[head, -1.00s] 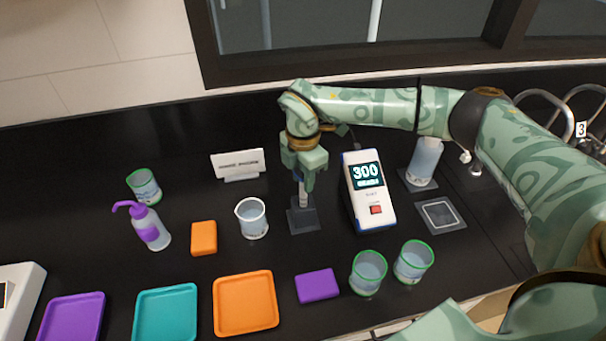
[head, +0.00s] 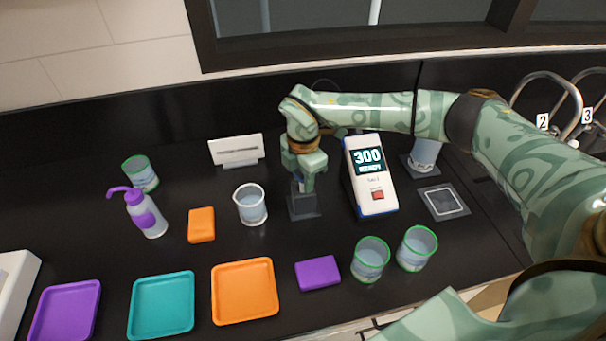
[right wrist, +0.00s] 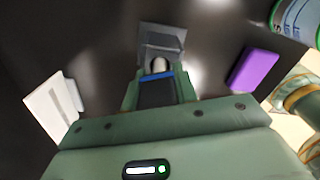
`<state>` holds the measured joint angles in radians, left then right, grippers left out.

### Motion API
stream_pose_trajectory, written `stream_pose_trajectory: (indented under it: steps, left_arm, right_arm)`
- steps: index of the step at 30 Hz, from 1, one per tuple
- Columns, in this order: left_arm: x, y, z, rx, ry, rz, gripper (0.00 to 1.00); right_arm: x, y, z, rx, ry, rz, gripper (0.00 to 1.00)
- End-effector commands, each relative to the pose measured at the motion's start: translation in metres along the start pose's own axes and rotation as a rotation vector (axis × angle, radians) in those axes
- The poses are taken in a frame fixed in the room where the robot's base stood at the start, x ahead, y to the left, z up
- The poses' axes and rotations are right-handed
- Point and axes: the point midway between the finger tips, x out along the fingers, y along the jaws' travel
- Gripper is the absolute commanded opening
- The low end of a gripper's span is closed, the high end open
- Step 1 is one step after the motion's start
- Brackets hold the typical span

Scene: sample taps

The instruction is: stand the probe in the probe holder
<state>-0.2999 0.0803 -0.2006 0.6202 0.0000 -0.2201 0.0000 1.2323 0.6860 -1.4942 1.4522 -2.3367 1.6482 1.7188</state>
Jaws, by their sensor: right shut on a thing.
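My right gripper (head: 305,178) is shut on the probe, right above the probe holder (head: 304,207), a small dark block on the black bench. In the head view the gripper hides most of the probe; only a sliver (head: 300,185) shows. In the right wrist view the probe (right wrist: 158,92) is dark with a blue band and a pale lower part, pointing at the grey holder (right wrist: 162,36). The probe's lower end meets the holder; I cannot tell how deep it sits. My left gripper is not in view.
A meter (head: 371,180) reading 300 stands close right of the holder, a beaker (head: 250,205) close left. Green-rimmed cups (head: 370,262), a purple block (head: 317,273) and an orange tray (head: 244,292) are in front. A white sign (head: 236,151) stands behind left.

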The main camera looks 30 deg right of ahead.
Motion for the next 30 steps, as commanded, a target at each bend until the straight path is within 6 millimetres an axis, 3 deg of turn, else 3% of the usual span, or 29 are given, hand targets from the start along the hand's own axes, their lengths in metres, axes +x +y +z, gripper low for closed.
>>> stream_pose_trajectory:
  steps: [6, 7, 9, 15, 18, 19, 30]
  left_arm:
    - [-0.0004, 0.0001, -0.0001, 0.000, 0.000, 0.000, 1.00]
    - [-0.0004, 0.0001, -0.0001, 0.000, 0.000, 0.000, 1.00]
    - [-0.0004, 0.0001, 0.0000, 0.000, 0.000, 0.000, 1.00]
    - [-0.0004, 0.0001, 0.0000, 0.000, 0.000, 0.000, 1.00]
    - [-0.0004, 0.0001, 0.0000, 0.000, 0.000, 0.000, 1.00]
    - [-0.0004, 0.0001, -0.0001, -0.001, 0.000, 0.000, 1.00]
    - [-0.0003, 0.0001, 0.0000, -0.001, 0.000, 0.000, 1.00]
  right_arm:
    - [-0.0007, 0.0002, -0.0001, 0.000, 0.000, 0.001, 0.09]
    - [-0.0007, 0.0002, -0.0001, 0.000, 0.000, 0.001, 0.34]
    - [-0.0007, 0.0002, -0.0001, 0.000, 0.000, 0.001, 0.54]
    - [-0.0006, 0.0001, -0.0001, 0.000, 0.000, 0.001, 0.54]
    - [-0.0005, 0.0000, 0.0000, 0.000, 0.000, 0.000, 0.79]
    - [-0.0005, 0.0000, 0.0000, 0.000, 0.000, 0.000, 0.83]
    - [-0.0005, 0.0000, 0.0000, 0.000, 0.000, 0.000, 0.83]
